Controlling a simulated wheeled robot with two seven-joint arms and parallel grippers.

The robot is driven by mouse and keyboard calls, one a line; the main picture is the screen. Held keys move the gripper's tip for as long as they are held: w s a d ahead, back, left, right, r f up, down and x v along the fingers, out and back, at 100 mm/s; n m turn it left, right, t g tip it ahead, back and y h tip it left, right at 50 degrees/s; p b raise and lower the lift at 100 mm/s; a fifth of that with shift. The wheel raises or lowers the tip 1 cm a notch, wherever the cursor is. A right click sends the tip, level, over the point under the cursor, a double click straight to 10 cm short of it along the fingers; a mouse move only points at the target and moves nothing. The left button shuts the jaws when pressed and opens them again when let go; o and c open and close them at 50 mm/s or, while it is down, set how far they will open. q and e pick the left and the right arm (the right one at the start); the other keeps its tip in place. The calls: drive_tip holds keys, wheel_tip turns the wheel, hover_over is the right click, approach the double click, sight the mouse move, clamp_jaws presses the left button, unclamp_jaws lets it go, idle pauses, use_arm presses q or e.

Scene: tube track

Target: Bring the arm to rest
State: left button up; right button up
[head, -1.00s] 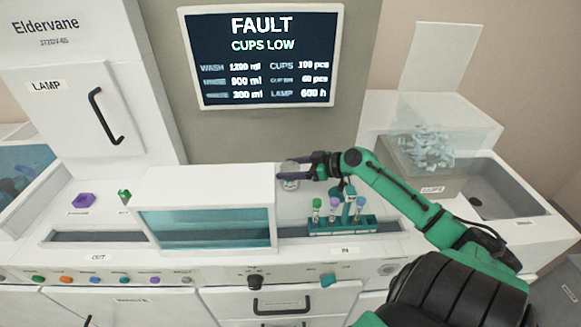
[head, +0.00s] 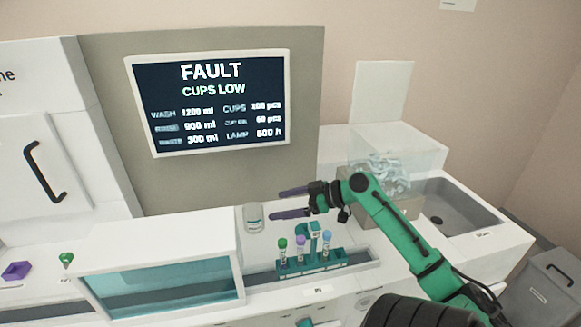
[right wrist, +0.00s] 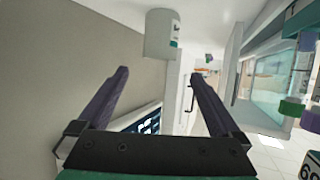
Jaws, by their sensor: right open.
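My right gripper (head: 292,203) is open and empty in the head view, its dark purple fingers pointing left above the white worktop. A small clear cup with a light label (head: 253,218) stands on the worktop just left of the fingertips, apart from them. In the right wrist view the two spread fingers (right wrist: 160,85) have nothing between them, and the cup (right wrist: 160,35) shows beyond them. My green right arm comes in from the lower right. My left gripper is not in view.
A teal rack (head: 312,262) with several capped tubes stands in front of the gripper. A white, teal-windowed cover (head: 160,262) is to the left. A clear bin (head: 385,165) and a sink (head: 462,213) are at right. The screen (head: 212,104) reads "FAULT CUPS LOW".

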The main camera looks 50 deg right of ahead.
drive_tip(key=shift+v, duration=1.1)
